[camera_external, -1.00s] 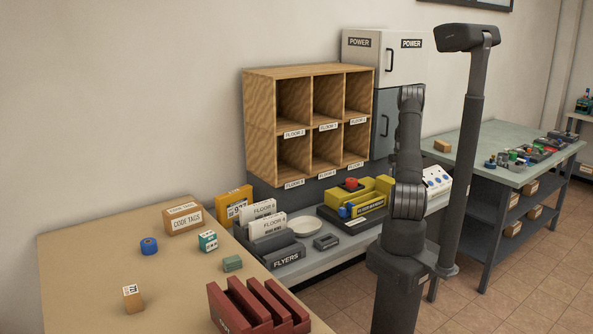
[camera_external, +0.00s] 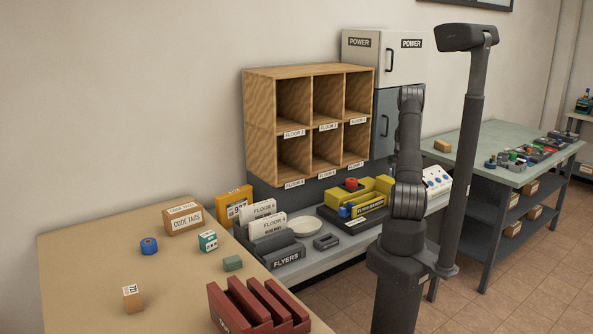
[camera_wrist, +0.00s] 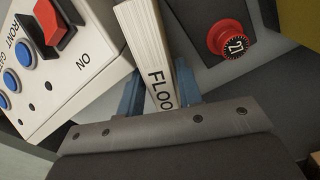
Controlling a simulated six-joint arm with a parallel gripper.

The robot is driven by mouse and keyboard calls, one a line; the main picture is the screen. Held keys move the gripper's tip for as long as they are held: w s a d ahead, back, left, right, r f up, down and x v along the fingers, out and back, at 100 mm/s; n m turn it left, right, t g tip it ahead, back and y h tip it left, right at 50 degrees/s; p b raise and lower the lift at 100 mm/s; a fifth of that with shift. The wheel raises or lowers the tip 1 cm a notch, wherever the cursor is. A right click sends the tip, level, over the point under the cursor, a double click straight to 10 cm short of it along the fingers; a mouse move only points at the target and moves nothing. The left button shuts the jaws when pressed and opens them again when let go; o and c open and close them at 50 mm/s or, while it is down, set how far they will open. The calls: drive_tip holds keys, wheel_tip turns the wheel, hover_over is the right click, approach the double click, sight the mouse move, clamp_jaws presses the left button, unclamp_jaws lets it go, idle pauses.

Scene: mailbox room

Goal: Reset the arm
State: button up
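My gripper (camera_wrist: 160,95) shows in the wrist view with a blue finger on each side of a white flyer stack (camera_wrist: 147,45) marked "FLOO…". The fingers appear to be closed against the stack, which points up and away from the gripper. The rest of its label is hidden by the gripper. In the external view my arm stands upright at the right of centre, and my gripper and the held stack are hidden behind it.
A white button panel (camera_wrist: 62,75) with a red switch and a red numbered dial (camera_wrist: 231,38) lie beyond the gripper. The flyers holder (camera_external: 287,257), yellow machine (camera_external: 372,198) and wooden pigeonholes (camera_external: 260,125) stand left of the arm. A green-topped table (camera_external: 480,150) is at right.

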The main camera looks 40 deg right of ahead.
wheel_tip(320, 180, down, 4)
drive_tip(key=shift+r, duration=0.1)
wheel_tip(320, 180, up, 11)
drive_tip(key=shift+r, duration=0.15)
wheel_tip(320, 180, down, 12)
drive_tip(key=shift+f, duration=0.2)
wheel_tip(320, 180, up, 43)
drive_tip(key=a+m, duration=0.1)
drive_tip(key=a, duration=0.5)
drive_tip(key=shift+s+r+m, duration=0.2)
drive_tip(key=shift+r+m, duration=0.15)
drive_tip(key=shift+m, duration=0.05)
